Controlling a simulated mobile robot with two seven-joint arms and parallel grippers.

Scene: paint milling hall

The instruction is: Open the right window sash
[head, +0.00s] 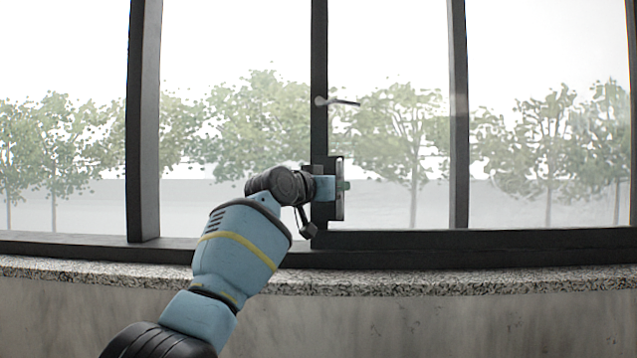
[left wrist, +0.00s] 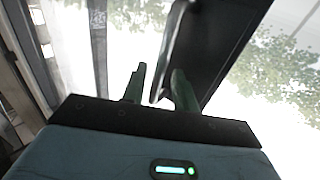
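The right window sash has a dark left stile (head: 319,60) and a bottom rail (head: 480,240) running to the right edge of the head view. Its grey handle (head: 338,101) lies level, pointing right. How far the sash stands ajar is hard to tell. My left gripper (head: 343,187) is at the lower part of the stile, well below the handle. In the left wrist view, my left gripper's fingers (left wrist: 158,88) are apart, with a dark frame edge (left wrist: 205,45) close by them. I cannot tell whether they touch it. My right gripper is not in view.
A speckled stone sill (head: 450,284) runs below the window above a grey wall (head: 430,325). Dark posts (head: 143,120) stand at the left and another post (head: 459,130) shows at the right. The sill is clear; trees show outside.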

